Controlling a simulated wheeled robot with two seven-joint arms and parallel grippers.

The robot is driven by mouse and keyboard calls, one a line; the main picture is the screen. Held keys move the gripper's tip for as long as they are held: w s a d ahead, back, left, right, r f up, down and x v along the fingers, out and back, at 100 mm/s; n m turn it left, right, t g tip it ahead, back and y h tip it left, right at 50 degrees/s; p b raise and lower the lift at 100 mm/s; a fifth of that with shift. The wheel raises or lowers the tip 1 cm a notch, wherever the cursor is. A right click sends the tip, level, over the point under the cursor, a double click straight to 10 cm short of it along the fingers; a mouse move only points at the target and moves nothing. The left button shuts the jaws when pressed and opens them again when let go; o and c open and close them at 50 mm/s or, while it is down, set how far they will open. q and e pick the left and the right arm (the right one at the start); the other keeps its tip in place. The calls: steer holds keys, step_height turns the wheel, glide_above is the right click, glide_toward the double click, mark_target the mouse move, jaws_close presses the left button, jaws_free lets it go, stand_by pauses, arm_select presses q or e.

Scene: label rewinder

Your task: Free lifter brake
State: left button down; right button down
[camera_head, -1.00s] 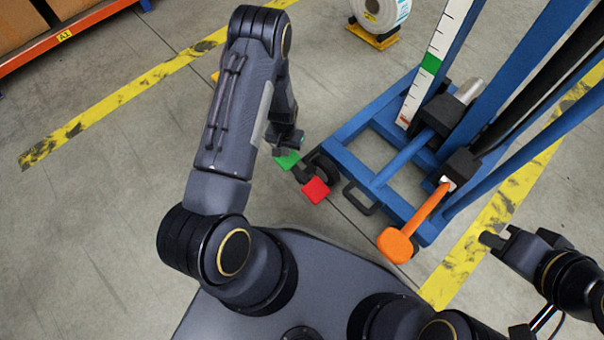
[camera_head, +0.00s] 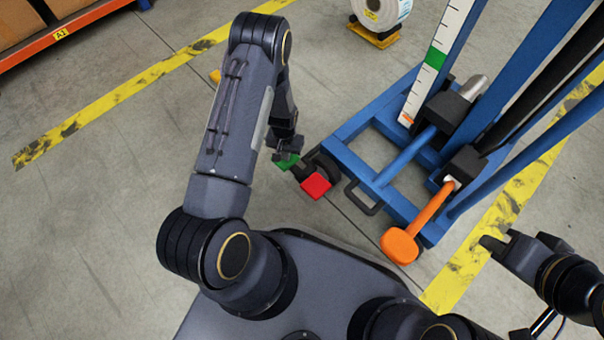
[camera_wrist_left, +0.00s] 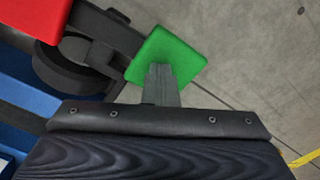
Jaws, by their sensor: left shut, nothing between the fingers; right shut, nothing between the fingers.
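The lifter (camera_head: 352,168) has a blue frame with a caster at its near left corner. The brake pedal there has a red pad (camera_head: 316,186) and a green pad (camera_head: 287,161). In the left wrist view the green pad (camera_wrist_left: 168,56) lies at the fingertips, and the red pad (camera_wrist_left: 35,18) is at the upper left beside the black caster wheel (camera_wrist_left: 72,65). My left gripper (camera_wrist_left: 160,72) is shut and empty, its tips over the green pad; I cannot tell whether they touch it. My right gripper (camera_head: 484,241) is shut and empty, right of the lifter.
An orange-ended lever (camera_head: 400,246) sticks out from the lifter's near side, with a black loop handle (camera_head: 362,198) beside it. A label roll (camera_head: 382,12) stands behind on a yellow base. An orange-edged shelf (camera_head: 70,35) is at the upper left. The floor at left is clear.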

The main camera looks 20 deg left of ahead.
stand_by(0.3)
arm_select(q)
step_height(320, 180, up, 9)
steer(key=p, duration=0.6)
steer(key=shift+f, duration=0.15)
